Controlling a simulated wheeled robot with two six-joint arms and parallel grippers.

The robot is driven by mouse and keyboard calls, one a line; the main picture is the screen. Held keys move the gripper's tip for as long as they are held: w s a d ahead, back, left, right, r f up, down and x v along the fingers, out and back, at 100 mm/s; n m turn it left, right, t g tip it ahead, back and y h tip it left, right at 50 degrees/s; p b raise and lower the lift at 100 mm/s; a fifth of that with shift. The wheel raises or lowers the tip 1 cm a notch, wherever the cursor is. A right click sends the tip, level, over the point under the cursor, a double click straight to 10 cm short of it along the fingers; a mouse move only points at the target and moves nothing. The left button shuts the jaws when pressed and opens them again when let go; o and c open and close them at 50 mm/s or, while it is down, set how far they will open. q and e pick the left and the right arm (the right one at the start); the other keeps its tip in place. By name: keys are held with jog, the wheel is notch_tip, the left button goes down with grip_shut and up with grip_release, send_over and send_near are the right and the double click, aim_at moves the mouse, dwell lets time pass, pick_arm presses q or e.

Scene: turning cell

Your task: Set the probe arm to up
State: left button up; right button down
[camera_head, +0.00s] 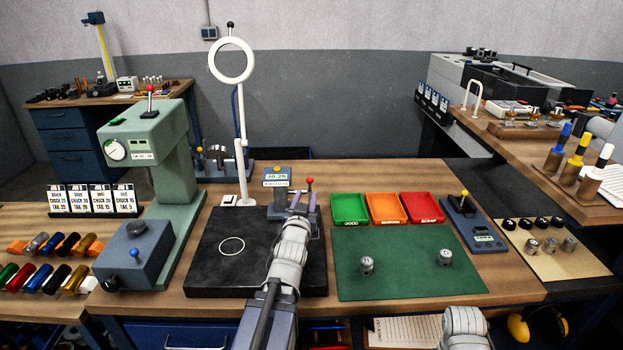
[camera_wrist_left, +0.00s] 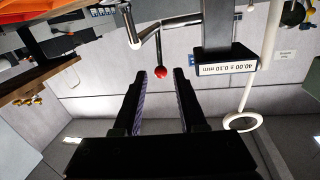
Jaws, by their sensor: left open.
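The gauge stand (camera_head: 277,203) stands at the back of the black plate, with a small display on top. A lever with a red ball knob (camera_head: 309,181), likely the probe arm, is at its right side. In the left wrist view the red knob (camera_wrist_left: 160,72) is on the end of a bent metal arm (camera_wrist_left: 147,37), beside a block labelled 40.00 ± 0.10 mm (camera_wrist_left: 228,69). My left gripper (camera_head: 298,208) is open just in front of the lever. The knob shows between its fingertips (camera_wrist_left: 158,76); I cannot tell whether they touch it. My right gripper is not in view.
A white ring magnifier (camera_head: 231,62) on a post stands left of the gauge. Green, orange and red trays (camera_head: 388,222) and a green mat (camera_head: 400,282) with two metal parts lie to the right. A green press (camera_head: 170,150) stands left.

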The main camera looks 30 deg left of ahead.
aim_at(310, 184)
pick_arm(q)
jog(key=shift+x, duration=3.9)
jog(key=shift+d, duration=0.1)
grip_shut()
